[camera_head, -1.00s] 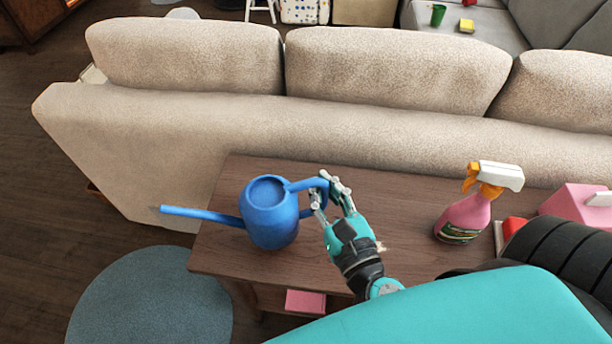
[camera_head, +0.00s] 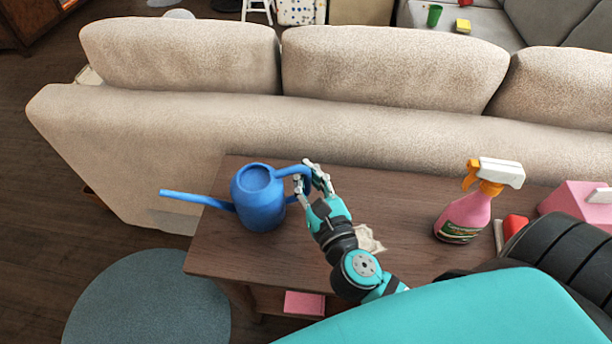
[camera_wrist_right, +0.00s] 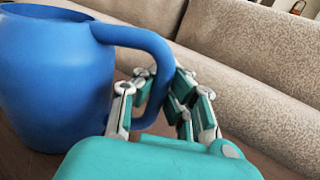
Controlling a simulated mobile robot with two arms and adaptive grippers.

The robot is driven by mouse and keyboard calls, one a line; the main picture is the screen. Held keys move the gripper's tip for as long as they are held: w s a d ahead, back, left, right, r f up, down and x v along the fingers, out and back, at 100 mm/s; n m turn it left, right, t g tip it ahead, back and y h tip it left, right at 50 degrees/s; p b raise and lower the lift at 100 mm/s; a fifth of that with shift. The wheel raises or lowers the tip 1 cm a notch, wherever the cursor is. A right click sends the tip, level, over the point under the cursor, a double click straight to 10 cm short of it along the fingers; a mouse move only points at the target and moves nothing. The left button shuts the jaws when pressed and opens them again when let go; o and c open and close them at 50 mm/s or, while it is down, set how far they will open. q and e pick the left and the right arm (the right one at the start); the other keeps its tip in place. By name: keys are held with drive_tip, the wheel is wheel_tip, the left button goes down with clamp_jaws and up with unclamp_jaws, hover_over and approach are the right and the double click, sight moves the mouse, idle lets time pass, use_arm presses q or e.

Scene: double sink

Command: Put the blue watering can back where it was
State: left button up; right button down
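The blue watering can (camera_head: 258,205) is upright over the left part of the brown wooden table (camera_head: 225,255). Its spout points left past the table's edge and its handle is on the right. I cannot tell whether its base touches the table. My right gripper (camera_head: 312,178) is shut on the handle, with fingers on both sides of it. In the right wrist view, the can (camera_wrist_right: 55,80) fills the left side and its handle passes between the fingers of my gripper (camera_wrist_right: 158,95). My left gripper is not in view.
A crumpled pale item (camera_head: 369,239) lies beside my right arm. A beige sofa (camera_head: 330,125) runs behind the table. A round blue-grey surface (camera_head: 150,300) is at lower left.

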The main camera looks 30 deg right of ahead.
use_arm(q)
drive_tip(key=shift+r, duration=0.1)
use_arm(e)
drive_tip(key=c, duration=1.9)
unclamp_jaws()
drive_tip(key=shift+c, duration=0.2)
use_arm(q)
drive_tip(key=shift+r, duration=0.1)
use_arm(e)
drive_tip(key=o, duration=0.5)
drive_tip(key=shift+c, duration=0.2)
drive_tip(key=shift+s+f, duration=0.1)
drive_tip(key=shift+s, duration=0.35)
drive_tip(key=s, duration=0.1)
drive_tip(key=s+b, duration=0.1)
drive_tip(key=s, duration=0.3)
drive_tip(key=shift+a, duration=0.25)
drive_tip(key=s, duration=0.1)
drive_tip(key=s+b, duration=0.1)
drive_tip(key=s, duration=0.1)
drive_tip(key=s+b, duration=0.1)
drive_tip(key=s, duration=0.1)
drive_tip(key=shift+a, duration=0.25)
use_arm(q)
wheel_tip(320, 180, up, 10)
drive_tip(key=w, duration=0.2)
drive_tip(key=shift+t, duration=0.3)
use_arm(e)
drive_tip(key=shift+s+r, duration=0.2)
drive_tip(key=shift+s, duration=0.35)
